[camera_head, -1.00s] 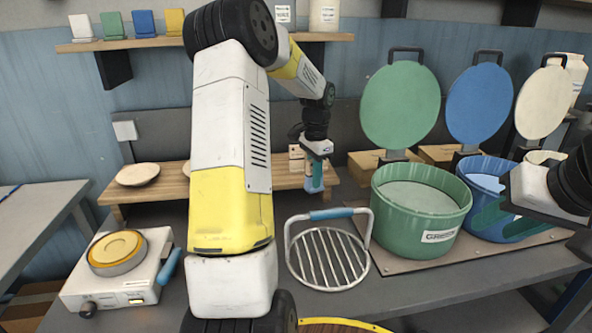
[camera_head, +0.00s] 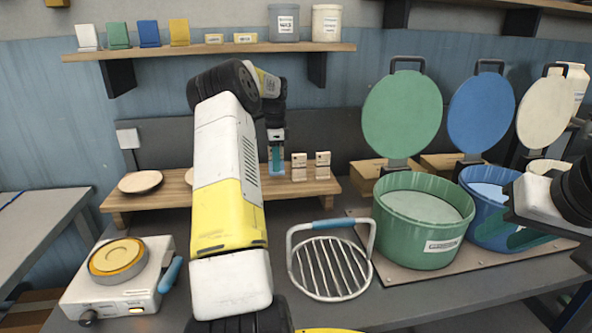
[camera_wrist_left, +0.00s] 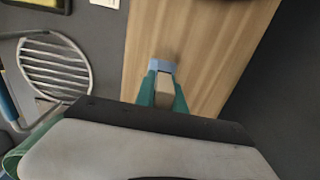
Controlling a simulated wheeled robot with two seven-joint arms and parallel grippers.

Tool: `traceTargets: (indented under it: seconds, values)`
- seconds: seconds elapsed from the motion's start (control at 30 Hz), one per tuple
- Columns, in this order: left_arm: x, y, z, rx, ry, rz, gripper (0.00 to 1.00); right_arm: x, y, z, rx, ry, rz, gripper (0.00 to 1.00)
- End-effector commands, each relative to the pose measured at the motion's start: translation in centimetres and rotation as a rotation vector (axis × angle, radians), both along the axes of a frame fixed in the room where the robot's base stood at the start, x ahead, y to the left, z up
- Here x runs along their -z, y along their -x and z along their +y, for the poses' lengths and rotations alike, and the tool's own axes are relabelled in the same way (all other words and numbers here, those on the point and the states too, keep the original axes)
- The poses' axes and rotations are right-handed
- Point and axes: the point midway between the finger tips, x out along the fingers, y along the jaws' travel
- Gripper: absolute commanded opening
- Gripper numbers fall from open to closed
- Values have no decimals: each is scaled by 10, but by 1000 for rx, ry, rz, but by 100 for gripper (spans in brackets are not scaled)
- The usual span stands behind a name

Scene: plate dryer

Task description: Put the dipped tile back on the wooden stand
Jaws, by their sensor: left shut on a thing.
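My left gripper (camera_head: 277,153) is at the back of the bench, over the low wooden stand (camera_head: 325,186), left of two pale blocks. In the left wrist view, its teal fingers (camera_wrist_left: 162,92) are shut on the tile (camera_wrist_left: 164,86). The tile has a beige body and a blue dipped end (camera_wrist_left: 162,66) pointing away from the gripper, over bare wood of the stand (camera_wrist_left: 205,60). I cannot tell whether the tile touches the wood. My right gripper (camera_head: 522,238) is at the right, by the blue pot; its jaw opening is unclear.
Two pale blocks (camera_head: 299,167) (camera_head: 322,166) and a round plate (camera_head: 140,182) are on the stand. A wire rack (camera_head: 330,268), a hot plate (camera_head: 120,270), a green pot (camera_head: 423,222) and a blue pot (camera_head: 487,190) stand in front. A shelf (camera_head: 210,50) hangs above.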

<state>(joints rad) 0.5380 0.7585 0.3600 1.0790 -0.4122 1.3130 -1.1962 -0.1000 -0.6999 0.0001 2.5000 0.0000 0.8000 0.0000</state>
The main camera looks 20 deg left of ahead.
Motion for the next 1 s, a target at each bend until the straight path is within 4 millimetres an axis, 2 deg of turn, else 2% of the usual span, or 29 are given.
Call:
traceTargets:
  seconds: [0.2,0.43,0.77,0.8,0.9,1.0]
  values:
    - [3,-5,11,-2,2,1,0,0,0,0,0,0,0,36]
    - [35,-5,10,0,1,1,0,0,0,0,0,0,0,36]
    - [38,-5,10,0,0,0,0,0,0,0,0,0,0,36]
    - [39,-5,9,0,0,0,16,0,0,0,0,0,0,36]
    - [39,-5,10,0,0,0,36,0,0,0,0,0,0,36]
    - [39,-5,10,0,0,0,36,0,0,0,0,0,0,36]
